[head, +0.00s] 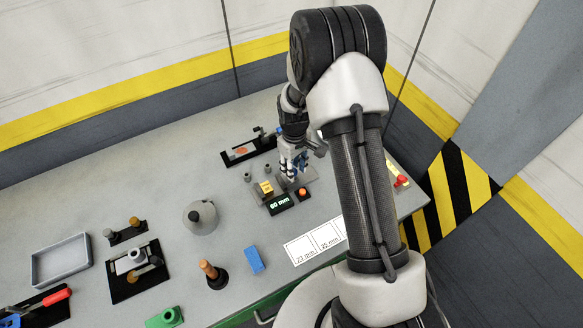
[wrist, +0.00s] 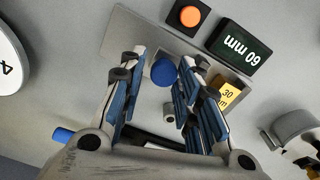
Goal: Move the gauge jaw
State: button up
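The gauge is a grey plate (wrist: 150,35) with a dark display (wrist: 239,47) reading 60 mm. A yellow block (wrist: 227,94) marked 30 sits at its side. A round blue knob (wrist: 164,72), which seems to belong to the gauge jaw, shows between my fingertips. My gripper (wrist: 160,68) is open around the knob, with blue-padded fingers on both sides; whether the right finger touches it I cannot tell. In the head view my gripper (head: 292,166) points down over the gauge, and its fingers hide most of the jaw. The display (head: 279,204) stands in front.
An orange button (head: 303,193) is beside the display. A black stand (head: 248,150) is behind my gripper. The table's back left is clear.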

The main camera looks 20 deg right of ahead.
jog(key=o, duration=0.3)
notch_tip(320, 180, up, 12)
jog(key=shift+r, duration=0.1)
dwell(0.6)
dwell(0.3)
